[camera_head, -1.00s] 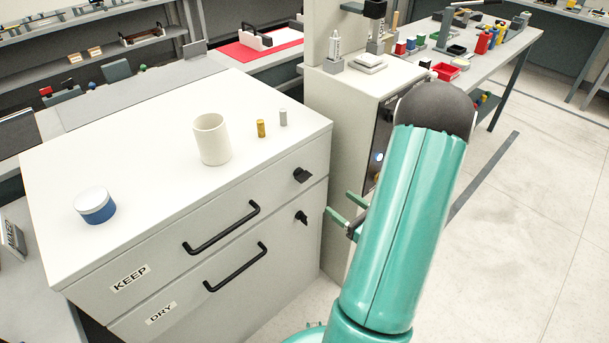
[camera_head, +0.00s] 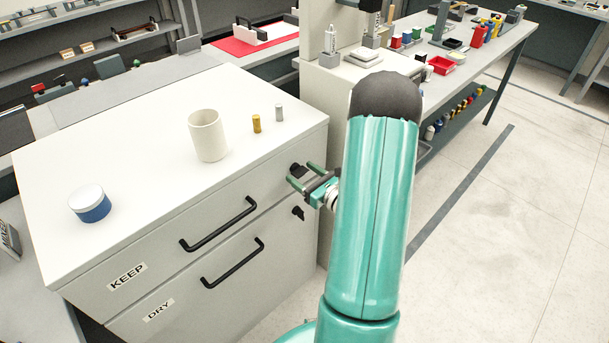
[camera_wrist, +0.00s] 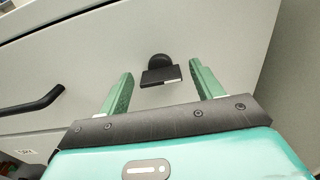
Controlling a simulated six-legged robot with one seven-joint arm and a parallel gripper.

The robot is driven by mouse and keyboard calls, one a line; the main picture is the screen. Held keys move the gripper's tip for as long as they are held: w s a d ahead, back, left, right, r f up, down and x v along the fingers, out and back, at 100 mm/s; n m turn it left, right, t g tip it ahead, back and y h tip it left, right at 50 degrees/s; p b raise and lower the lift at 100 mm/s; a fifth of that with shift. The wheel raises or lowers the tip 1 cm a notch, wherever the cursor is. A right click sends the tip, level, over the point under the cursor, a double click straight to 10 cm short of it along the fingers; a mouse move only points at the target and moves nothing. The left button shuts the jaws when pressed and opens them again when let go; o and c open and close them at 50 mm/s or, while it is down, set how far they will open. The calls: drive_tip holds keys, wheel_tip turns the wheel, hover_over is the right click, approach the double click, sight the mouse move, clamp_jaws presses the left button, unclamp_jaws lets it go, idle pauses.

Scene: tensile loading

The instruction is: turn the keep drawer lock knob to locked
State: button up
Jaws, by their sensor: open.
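The keep drawer lock knob (camera_head: 297,169) is a small black knob at the right end of the upper drawer front, labelled KEEP. In the wrist view the knob (camera_wrist: 161,72) shows a round base and a flat bar lying roughly level. My gripper (camera_head: 301,174) is open in front of the knob. In the wrist view its two green fingers (camera_wrist: 158,85) stand left and right of the knob, apart from it. In the head view the gripper partly hides the knob. The keep drawer (camera_head: 190,229) is closed, with a black bar handle (camera_head: 220,227).
A lower drawer labelled DRY has its own handle (camera_head: 234,265) and black knob (camera_head: 298,212) just below. On the cabinet top (camera_head: 150,150) stand a white cup (camera_head: 208,137), a blue jar (camera_head: 90,205) and two small cylinders. Open floor lies to the right.

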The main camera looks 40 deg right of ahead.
drive_tip(key=c, duration=1)
drive_tip(key=shift+n, duration=8.9)
drive_tip(key=shift+d, duration=0.1)
